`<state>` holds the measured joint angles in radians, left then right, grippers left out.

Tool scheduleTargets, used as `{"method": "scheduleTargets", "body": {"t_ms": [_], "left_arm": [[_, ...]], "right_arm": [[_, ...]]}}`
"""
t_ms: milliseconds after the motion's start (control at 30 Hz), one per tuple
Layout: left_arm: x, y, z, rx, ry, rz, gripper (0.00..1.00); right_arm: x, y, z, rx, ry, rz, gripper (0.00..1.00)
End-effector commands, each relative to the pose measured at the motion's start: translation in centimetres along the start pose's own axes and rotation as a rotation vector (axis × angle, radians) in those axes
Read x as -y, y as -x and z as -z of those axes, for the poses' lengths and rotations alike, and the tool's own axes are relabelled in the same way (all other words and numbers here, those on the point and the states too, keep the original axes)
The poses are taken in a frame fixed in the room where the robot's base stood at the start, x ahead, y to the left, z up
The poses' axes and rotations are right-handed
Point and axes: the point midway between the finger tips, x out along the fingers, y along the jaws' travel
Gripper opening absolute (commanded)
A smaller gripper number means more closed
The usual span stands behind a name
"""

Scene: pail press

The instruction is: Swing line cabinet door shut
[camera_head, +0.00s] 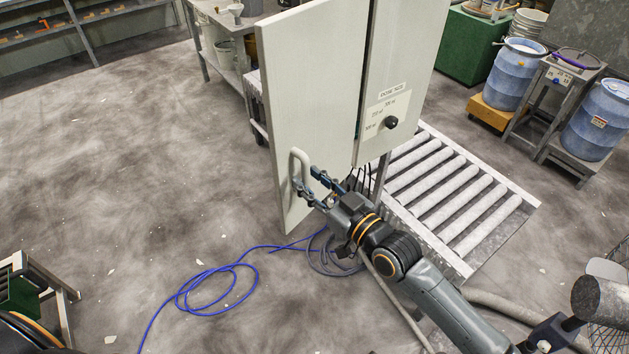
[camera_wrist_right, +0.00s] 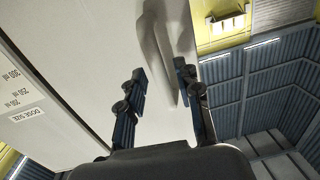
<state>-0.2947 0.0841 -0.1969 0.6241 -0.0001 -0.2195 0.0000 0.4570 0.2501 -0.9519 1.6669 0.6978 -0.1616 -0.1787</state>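The line cabinet (camera_head: 400,70) is a pale grey box with a dose-size label and a black knob on its face. Its door (camera_head: 310,90) stands open, swung out to the left, with a white bar handle (camera_head: 298,168) near its free edge. My right gripper (camera_head: 307,186) is at the lower part of the handle. In the right wrist view, the handle (camera_wrist_right: 157,45) runs between the fingers of the gripper (camera_wrist_right: 162,82). The fingers are apart, and the handle lies closer to the right one. Firm contact is not clear. My left gripper is out of view.
A roller conveyor (camera_head: 450,190) stands right of and below the cabinet. A blue hose (camera_head: 225,268) lies looped on the floor. Blue drums (camera_head: 515,75) stand at the right. A workbench (camera_head: 222,50) is behind the door. The floor to the left is mostly clear.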

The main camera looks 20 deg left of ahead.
Motion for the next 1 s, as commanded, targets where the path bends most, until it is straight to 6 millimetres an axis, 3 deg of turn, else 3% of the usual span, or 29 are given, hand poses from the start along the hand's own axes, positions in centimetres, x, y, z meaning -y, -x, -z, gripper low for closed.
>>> {"method": "scheduleTargets", "body": {"t_ms": [67,200,233,433,600,1000], "left_arm": [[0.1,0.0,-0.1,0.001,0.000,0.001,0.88],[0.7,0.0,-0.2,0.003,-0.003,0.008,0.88],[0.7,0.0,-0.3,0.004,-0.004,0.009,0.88],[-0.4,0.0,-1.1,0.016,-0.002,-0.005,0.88],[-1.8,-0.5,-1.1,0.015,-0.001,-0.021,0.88],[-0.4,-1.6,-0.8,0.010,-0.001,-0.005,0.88]], "right_arm": [[0.1,0.0,-0.1,0.001,-0.001,0.002,0.30],[0.1,0.0,0.0,0.000,-0.001,0.002,0.01],[0.1,0.0,0.0,0.000,-0.001,0.002,0.00],[0.2,-0.3,0.1,-0.004,-0.001,0.004,0.00],[0.7,-2.0,0.3,-0.011,-0.001,0.004,0.00],[1.5,-5.7,0.5,-0.013,-0.001,0.005,0.00]]}}
